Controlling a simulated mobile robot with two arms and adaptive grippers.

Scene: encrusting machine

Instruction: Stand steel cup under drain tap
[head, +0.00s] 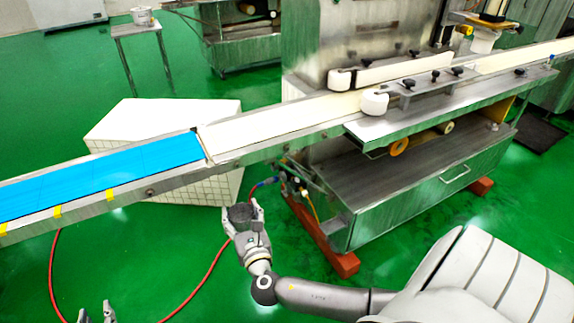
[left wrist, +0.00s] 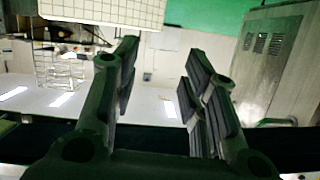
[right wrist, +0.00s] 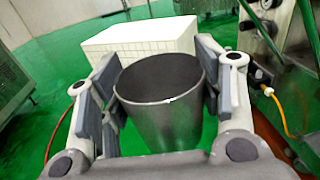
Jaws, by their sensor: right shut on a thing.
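The steel cup (right wrist: 165,105) is a grey, slightly tapered cup with a dark inside. It sits between the two fingers of my right gripper (right wrist: 160,98), which is shut on it, and looks close to upright in the right wrist view. In the head view the cup (head: 240,213) is in my right gripper (head: 243,218), in front of the machine's lower left side. A small fitting (right wrist: 263,80), possibly the drain tap, shows right of the cup, apart from it, with a yellow tube below. My left gripper (head: 97,313) is open and empty at the bottom left; its fingers (left wrist: 158,95) stand apart.
The conveyor with a blue belt (head: 100,180) runs above and behind the cup. A white tiled block (head: 165,112) stands beneath and behind it. The steel machine cabinet (head: 420,195) is on the right, on red feet. A red hose (head: 205,280) lies on the green floor.

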